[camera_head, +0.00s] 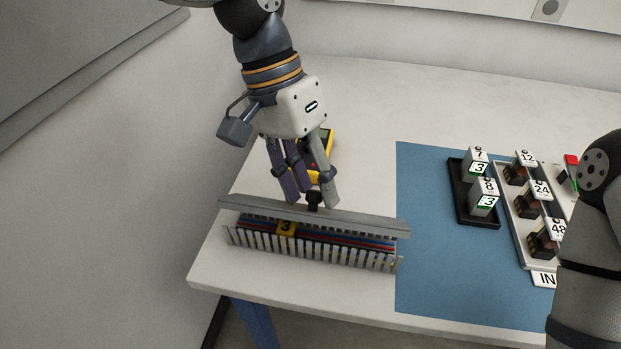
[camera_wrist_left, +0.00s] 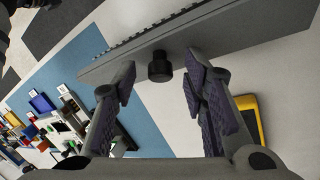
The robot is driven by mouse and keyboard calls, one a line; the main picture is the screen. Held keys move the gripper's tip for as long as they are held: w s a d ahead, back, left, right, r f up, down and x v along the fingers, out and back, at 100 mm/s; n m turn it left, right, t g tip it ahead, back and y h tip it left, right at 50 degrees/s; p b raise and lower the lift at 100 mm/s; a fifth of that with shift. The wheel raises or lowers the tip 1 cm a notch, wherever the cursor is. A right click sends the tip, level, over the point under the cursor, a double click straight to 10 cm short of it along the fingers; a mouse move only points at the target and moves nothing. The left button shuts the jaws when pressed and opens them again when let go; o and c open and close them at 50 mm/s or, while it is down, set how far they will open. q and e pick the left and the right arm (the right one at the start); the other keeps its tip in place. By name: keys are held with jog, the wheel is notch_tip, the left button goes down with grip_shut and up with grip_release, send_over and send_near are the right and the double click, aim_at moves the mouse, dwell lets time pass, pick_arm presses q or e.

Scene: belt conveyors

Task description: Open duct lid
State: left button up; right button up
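The wire duct (camera_head: 310,250) is a slotted channel near the front left of the white table. Red, blue and dark wires and a yellow tag marked 3 (camera_head: 286,227) show inside it. Its long grey lid (camera_head: 350,220) lies along the rear upper side, tilted, with the front of the duct uncovered. A black knob (camera_head: 314,199) stands on the lid; it also shows in the left wrist view (camera_wrist_left: 160,67). My left gripper (camera_head: 311,194) is open at the knob, its fingers on either side with visible gaps. My right gripper is out of view; only that arm shows.
A yellow device (camera_head: 328,146) lies behind my left gripper. A blue mat (camera_head: 430,240) covers the table right of the duct. On it are a black holder with numbered blocks (camera_head: 463,190) and a tray of numbered parts (camera_head: 523,230). A wall stands at left.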

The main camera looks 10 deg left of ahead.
aim_at(323, 209)
pick_arm(q)
grip_shut()
jog(key=shift+w, duration=0.1)
jog(key=w+g+b, duration=0.1)
jog(key=g, duration=0.1)
jog(key=w+n+g+b, duration=0.1)
jog(key=w+g+b, duration=0.1)
jog(key=g, duration=0.1)
jog(key=shift+f, duration=0.4)
jog(key=shift+w+g+b, duration=0.5)
jog(key=shift+g+b, duration=0.5)
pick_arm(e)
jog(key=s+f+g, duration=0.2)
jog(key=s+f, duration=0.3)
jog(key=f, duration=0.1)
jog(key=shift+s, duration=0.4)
pick_arm(q)
jog(key=shift+r, duration=0.1)
